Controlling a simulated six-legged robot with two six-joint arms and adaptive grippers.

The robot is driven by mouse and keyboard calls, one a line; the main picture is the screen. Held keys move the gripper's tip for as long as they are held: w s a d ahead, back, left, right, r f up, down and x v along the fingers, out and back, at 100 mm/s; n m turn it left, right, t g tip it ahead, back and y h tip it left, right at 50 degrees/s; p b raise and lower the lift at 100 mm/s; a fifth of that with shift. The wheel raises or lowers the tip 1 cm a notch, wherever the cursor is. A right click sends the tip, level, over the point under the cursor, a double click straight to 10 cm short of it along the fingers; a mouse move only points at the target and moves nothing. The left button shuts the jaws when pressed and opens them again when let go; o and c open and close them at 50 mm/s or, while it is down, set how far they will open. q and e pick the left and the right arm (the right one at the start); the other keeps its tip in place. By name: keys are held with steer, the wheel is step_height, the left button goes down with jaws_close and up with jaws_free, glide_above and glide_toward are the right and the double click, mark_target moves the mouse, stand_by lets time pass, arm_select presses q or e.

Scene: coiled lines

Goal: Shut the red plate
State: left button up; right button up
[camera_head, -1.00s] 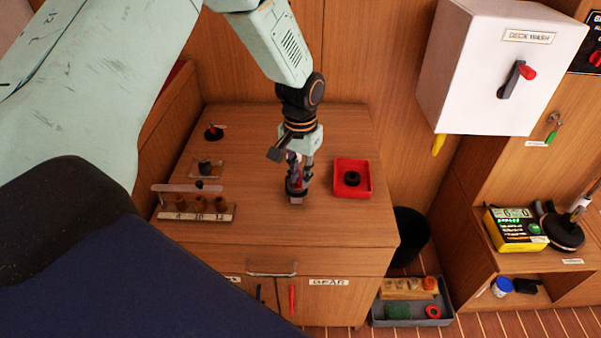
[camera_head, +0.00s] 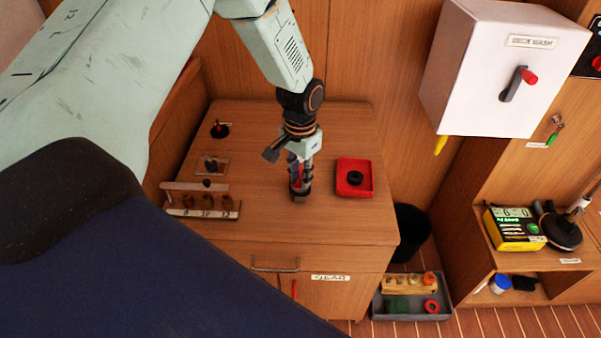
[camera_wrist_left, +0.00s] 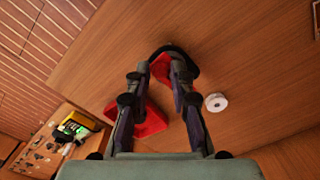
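A small red piece (camera_wrist_left: 160,68) with a black curved rim (camera_wrist_left: 176,49) lies at my left fingertips in the left wrist view. I take it for the red plate; the right-hand finger hides part of it, and its tilt is unclear. In the head view a bit of red (camera_head: 297,174) shows between the fingers. My left gripper (camera_head: 300,194) points down, low over the cabinet top. Its fingertips (camera_wrist_left: 160,74) stand apart around or just above the red piece; whether they touch it is unclear. My right gripper is not in view.
A red tray (camera_head: 369,188) with a black ring (camera_head: 354,178) stands just right of the gripper. A white round piece (camera_wrist_left: 216,102) lies beside the fingers. The front middle of the top is clear.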

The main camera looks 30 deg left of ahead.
mark_target(300, 180)
arm_select(q)
steer(key=shift+o, duration=1.3)
step_height(300, 180, up, 12)
